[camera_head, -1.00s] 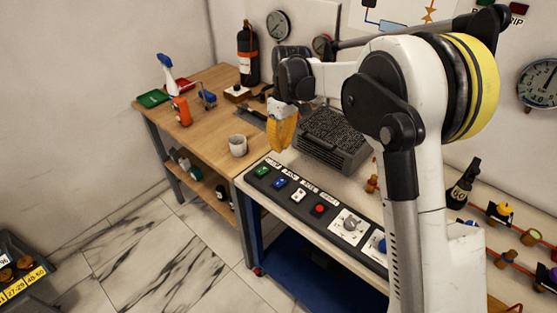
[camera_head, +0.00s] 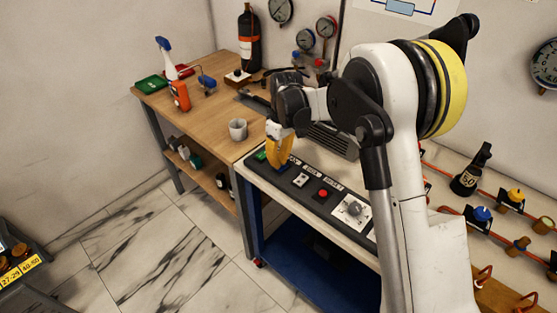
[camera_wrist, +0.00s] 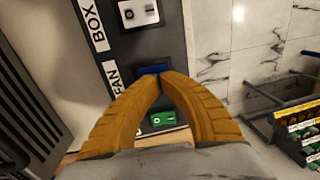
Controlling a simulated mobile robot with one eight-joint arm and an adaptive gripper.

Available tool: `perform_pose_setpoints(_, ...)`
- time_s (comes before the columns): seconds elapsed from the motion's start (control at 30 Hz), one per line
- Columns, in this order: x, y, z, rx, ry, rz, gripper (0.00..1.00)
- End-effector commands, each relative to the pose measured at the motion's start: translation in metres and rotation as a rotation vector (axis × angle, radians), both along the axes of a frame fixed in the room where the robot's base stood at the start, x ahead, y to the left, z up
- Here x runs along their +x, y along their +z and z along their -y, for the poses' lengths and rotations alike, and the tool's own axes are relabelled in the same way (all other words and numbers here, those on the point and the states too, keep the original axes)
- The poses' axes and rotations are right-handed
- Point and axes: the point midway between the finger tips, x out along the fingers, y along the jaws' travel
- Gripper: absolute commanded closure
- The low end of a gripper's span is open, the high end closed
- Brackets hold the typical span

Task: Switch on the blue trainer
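A control panel (camera_head: 312,190) on the bench carries a row of coloured switches. The blue switch (camera_wrist: 153,69) shows in the wrist view just beyond my fingertips, partly covered by them. Beside it is a label reading FAN (camera_wrist: 114,78). The green switch (camera_wrist: 162,118) shows between my fingers, marked 0, and the white switch (camera_wrist: 138,12) lies farther up. My gripper (camera_head: 279,164) has yellow fingers whose tips meet, with nothing held between them. It points down over the blue switch. I cannot tell whether the tips touch it. The blue switch's position is hidden.
A red switch (camera_head: 322,194) and a dial (camera_head: 353,209) sit farther along the panel. A dark grille box (camera_head: 332,141) stands behind it. A white cup (camera_head: 238,129), a spray bottle (camera_head: 165,58) and an orange bottle (camera_head: 180,96) stand on the wooden table.

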Motion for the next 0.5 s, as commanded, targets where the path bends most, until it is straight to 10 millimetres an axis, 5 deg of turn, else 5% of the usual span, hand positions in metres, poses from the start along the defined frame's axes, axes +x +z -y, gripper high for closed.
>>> perform_pose_setpoints(0.5,-0.003,-0.010,-0.003,-0.070,0.000,0.069,1.00)
